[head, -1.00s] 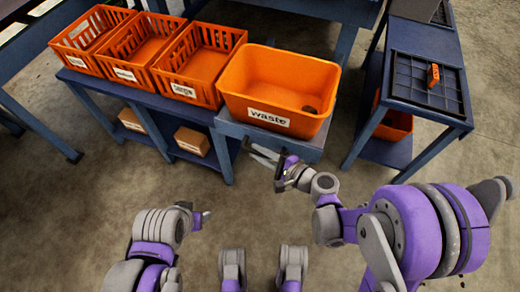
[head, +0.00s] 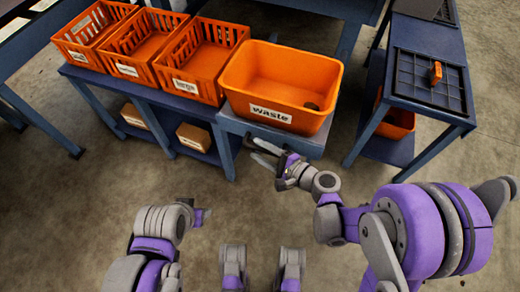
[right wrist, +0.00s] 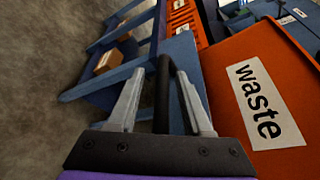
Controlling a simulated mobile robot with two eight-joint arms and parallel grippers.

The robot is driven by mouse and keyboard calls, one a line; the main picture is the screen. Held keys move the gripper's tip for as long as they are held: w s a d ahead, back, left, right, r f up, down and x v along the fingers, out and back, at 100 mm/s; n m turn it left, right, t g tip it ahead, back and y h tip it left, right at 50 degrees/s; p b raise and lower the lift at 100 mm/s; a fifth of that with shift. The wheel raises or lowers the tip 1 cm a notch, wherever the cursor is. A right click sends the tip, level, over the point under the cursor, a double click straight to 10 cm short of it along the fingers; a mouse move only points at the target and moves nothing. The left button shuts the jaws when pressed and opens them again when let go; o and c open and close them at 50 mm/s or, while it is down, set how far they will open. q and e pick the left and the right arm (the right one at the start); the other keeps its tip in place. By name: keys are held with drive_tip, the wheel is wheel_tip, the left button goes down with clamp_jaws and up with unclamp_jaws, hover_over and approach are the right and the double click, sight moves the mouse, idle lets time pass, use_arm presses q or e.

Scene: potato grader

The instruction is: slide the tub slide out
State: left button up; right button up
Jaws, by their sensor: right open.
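The orange waste tub (head: 280,88) sits on the blue-grey tub slide (head: 303,147), whose edge shows below the tub. In the right wrist view the tub (right wrist: 245,70) fills the right side, and part of the slide (right wrist: 181,52) shows beyond the fingers. My right gripper (head: 261,152) is open at the front of the slide. In the right wrist view a black bar (right wrist: 163,95), seemingly the slide's handle, lies between the two open fingers (right wrist: 162,105). My left gripper (head: 202,215) is low in the head view, away from the slide; its fingers are not clear.
Several orange crates (head: 190,62) stand left of the tub on a blue bench, with cardboard boxes (head: 194,137) on its lower shelf. A blue stand (head: 425,110) with a dark tray is at right. The floor (head: 90,210) in front is clear.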

use_arm(q)
drive_tip(key=shift+s+r+p, duration=0.1)
drive_tip(key=shift+r+p, duration=0.4)
drive_tip(key=shift+r, duration=0.1)
use_arm(e)
drive_tip(key=v, duration=1)
drive_tip(key=shift+s+d, duration=0.2)
drive_tip(key=shift+d, duration=0.05)
drive_tip(key=shift+r, duration=0.1)
drive_tip(key=s+d+n+g+h, duration=0.5)
drive_tip(key=s+d+n+h, duration=0.7)
drive_tip(key=s+n+h, duration=0.15)
use_arm(q)
wheel_tip(320, 180, up, 23)
drive_tip(key=w+t+p, duration=0.1)
drive_tip(key=p, duration=1.9)
drive_tip(key=shift+w, duration=0.35)
use_arm(e)
wheel_tip(320, 180, up, 23)
drive_tip(key=w+t+y, duration=0.1)
drive_tip(key=w, duration=0.1)
drive_tip(key=shift+a, duration=0.3)
